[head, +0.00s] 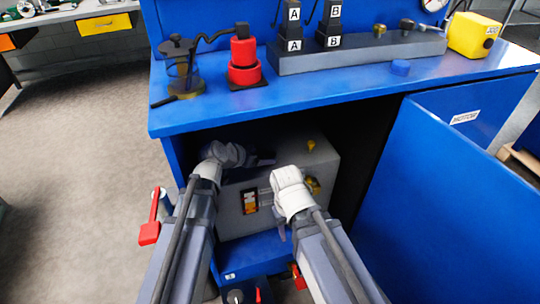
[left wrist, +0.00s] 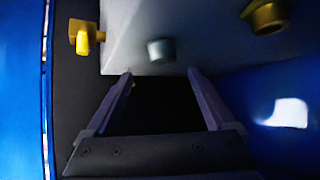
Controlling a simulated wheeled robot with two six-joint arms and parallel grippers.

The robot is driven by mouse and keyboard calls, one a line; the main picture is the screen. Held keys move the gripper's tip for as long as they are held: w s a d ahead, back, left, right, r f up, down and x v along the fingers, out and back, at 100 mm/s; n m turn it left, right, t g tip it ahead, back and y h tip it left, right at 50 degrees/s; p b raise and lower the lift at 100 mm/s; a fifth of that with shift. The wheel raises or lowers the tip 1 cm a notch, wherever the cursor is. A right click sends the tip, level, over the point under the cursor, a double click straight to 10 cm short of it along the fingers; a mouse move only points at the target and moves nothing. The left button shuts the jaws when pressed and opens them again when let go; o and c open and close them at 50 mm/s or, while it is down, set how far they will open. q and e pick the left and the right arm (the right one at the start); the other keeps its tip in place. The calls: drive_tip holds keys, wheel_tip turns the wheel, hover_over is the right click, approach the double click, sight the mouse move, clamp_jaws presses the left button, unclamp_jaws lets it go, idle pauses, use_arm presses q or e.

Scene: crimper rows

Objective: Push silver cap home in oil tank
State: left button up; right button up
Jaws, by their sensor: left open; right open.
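The grey oil tank (head: 235,215) stands inside the open blue cabinet, with a sight window on its front. In the left wrist view its grey face (left wrist: 205,40) fills the top. A short silver cap (left wrist: 160,50) sits on that face; I cannot tell how deep it is seated. In the head view I cannot make out the cap. My left gripper (head: 262,160) is over the tank's upper part. In the left wrist view its open fingers (left wrist: 160,73) are apart, with the cap just beyond and between their tips. My right gripper (head: 279,230) is open before the tank's front.
A brass fitting (left wrist: 268,15) and a yellow fitting (left wrist: 86,38) flank the cap. The blue bench top (head: 330,88) overhangs the tank. The cabinet door (head: 440,190) stands open at right. A red-handled lever (head: 150,230) is at left.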

sight(270, 154)
use_arm(q)
drive_tip(key=shift+b+x, duration=2.1)
drive_tip(key=shift+x, duration=1.7)
drive_tip(key=shift+w+a, duration=0.1)
drive_tip(key=shift+a, duration=0.1)
use_arm(e)
wheel_tip(270, 154, down, 4)
drive_tip(key=shift+f, duration=0.2)
use_arm(q)
drive_tip(key=c, duration=1.4)
drive_tip(key=shift+r, duration=0.1)
use_arm(e)
drive_tip(key=shift+r, duration=0.1)
